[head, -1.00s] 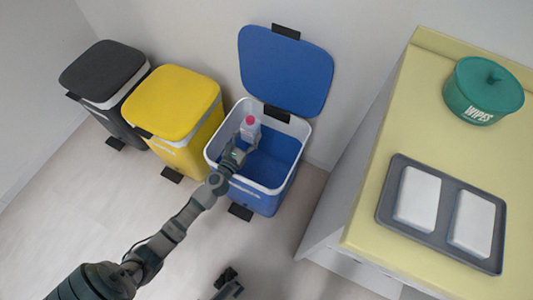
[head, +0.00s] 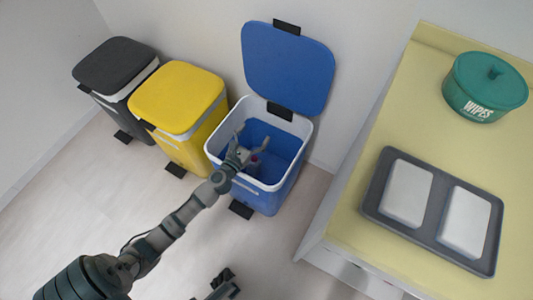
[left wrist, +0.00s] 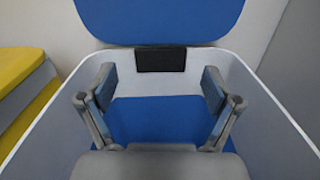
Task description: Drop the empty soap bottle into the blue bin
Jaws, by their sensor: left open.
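The blue bin (head: 262,198) stands on the floor with its blue lid (head: 288,68) raised against the wall. My left gripper (head: 252,146) is over the bin's opening with its fingers spread and empty. In the left wrist view, the open left gripper (left wrist: 160,90) has only the bin's blue inside between its fingers. The soap bottle (head: 254,160), with a pinkish-red cap, shows below the fingers inside the bin, apart from them. Part of it is hidden, and I cannot tell whether it rests on the bottom. A dark part that looks like my right gripper (head: 224,284) shows at the bottom edge.
A yellow bin (head: 178,105) and a dark grey bin (head: 115,65), both with lids shut, stand left of the blue bin. At right, a yellow counter (head: 345,225) holds a teal wipes tub (head: 485,90) and a grey tray (head: 432,215) with two white blocks.

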